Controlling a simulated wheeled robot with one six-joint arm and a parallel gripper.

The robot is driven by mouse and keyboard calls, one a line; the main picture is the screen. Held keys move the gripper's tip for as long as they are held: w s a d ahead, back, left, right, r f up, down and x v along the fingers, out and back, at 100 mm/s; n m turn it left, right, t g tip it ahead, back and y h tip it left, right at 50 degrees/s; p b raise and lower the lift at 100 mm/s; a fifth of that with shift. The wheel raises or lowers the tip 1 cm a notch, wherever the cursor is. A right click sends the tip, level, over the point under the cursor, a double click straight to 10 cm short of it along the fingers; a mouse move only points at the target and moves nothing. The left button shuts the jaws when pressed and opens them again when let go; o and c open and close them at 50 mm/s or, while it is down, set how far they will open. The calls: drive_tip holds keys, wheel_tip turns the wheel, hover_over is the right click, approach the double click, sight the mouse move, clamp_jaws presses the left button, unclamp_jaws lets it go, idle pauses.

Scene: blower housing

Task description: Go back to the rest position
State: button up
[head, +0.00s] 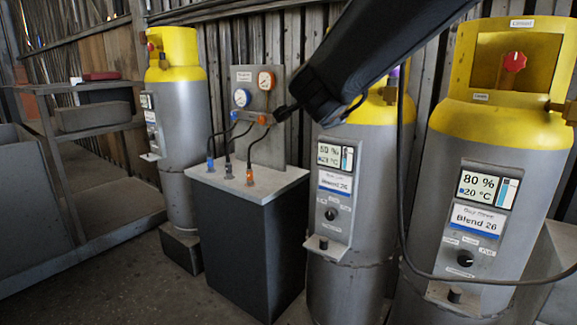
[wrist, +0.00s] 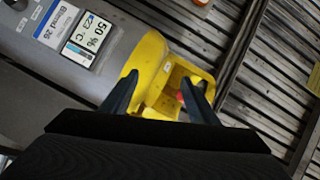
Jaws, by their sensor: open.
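My gripper (wrist: 159,76) is open in the wrist view, its two dark fingers apart with nothing held between them. Beyond the fingers is the yellow collar (wrist: 150,62) of a grey cylinder whose display (wrist: 90,35) reads 50 %. A small red part shows beside the right finger; I cannot tell whether they touch. In the head view my dark arm comes down from the top right and ends in front of the middle cylinder (head: 345,235), hiding part of its yellow top. The fingers are hard to make out there.
A gauge panel (head: 262,92) with hoses stands on a dark cabinet (head: 250,240) left of my arm's end. A right cylinder (head: 495,180) reads 80 %, and another cylinder (head: 185,110) stands at left. A black hose hangs before the right cylinders. Grey shelving (head: 100,140) is far left.

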drive_tip(key=s+d+f+n+g+y+p, duration=0.15)
drive_tip(key=s+f+n+g, duration=0.3)
drive_tip(key=f, duration=0.55)
drive_tip(key=s+a+f+n+g+y+p, duration=0.1)
drive_tip(key=s+f+n+g+y, duration=0.25)
drive_tip(key=f+n, duration=0.45)
drive_tip(key=s+d+f+n+g, duration=0.1)
drive_tip(key=s+d+f+g, duration=0.1)
drive_tip(key=s, duration=0.6)
drive_tip(key=s+d+f+n+g+h+p, duration=0.1)
drive_tip(key=s+d+f+g, duration=0.2)
drive_tip(key=s+f, duration=0.4)
drive_tip(key=s+d+f+n+g+h, duration=0.1)
drive_tip(key=s+d+f+g, duration=0.2)
drive_tip(key=s, duration=0.6)
wheel_tip(320, 180, down, 2)
drive_tip(key=shift+d+f, duration=0.25)
drive_tip(key=shift+d, duration=0.65)
drive_tip(key=shift+s, duration=0.1)
